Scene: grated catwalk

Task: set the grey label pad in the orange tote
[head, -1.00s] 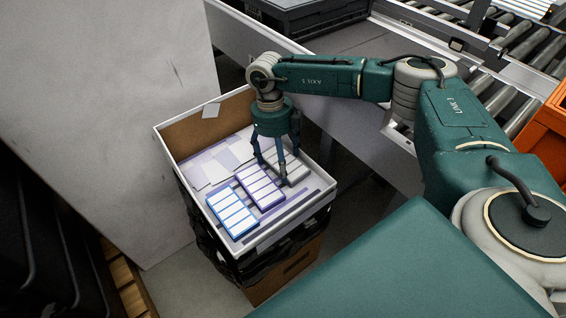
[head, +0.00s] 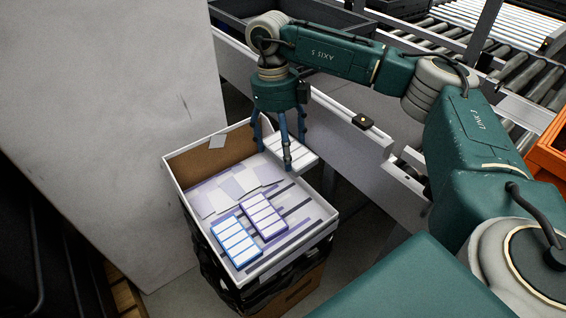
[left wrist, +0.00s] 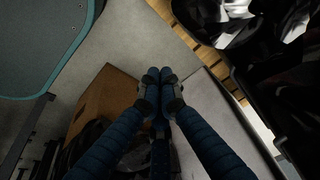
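The grey label pad (head: 306,156) is in the fingers of my right gripper (head: 284,154). It is raised above the far right part of the open box, close to the box's rim. The fingers are closed around it and hide part of it. The orange tote (head: 548,152) is cut off by the right edge of the head view, beyond my right arm; its inside is mostly out of sight. My left gripper (left wrist: 160,80) shows only in the left wrist view, its fingertips together with nothing visible between them.
The white-rimmed box (head: 178,187) holds a blue label pad (head: 236,242), a purple label pad (head: 264,217) and loose pale sheets (head: 228,188). A grey conveyor side rail (head: 345,135) with a small yellow-topped device (head: 363,121) runs behind. A pale panel (head: 110,120) stands at left.

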